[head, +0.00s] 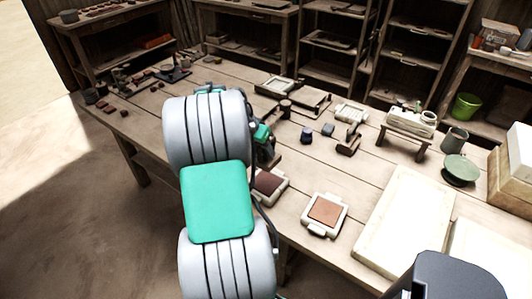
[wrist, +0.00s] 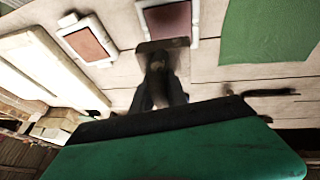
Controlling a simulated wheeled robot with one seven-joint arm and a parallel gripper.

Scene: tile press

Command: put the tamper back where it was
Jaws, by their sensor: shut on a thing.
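In the wrist view my gripper (wrist: 160,85) is shut on the tamper (wrist: 163,45), a dark brown block with a flat rectangular foot. The tamper's foot is in front of a white frame with a dark red-brown tile (wrist: 168,18). I cannot tell whether the foot touches the table. In the head view this frame (head: 268,187) is partly behind my arm, and my gripper and the tamper are mostly hidden. A second white frame with a lighter terracotta tile (head: 325,211) lies to its right and also shows in the wrist view (wrist: 87,43).
Small dark blocks (head: 307,135) and wooden pieces stand beyond the frames. A large pale slab (head: 400,222) and a green round dish (head: 461,169) are at the right. A green sheet (wrist: 268,30) lies beside the tamper in the wrist view. Planks between the frames are bare.

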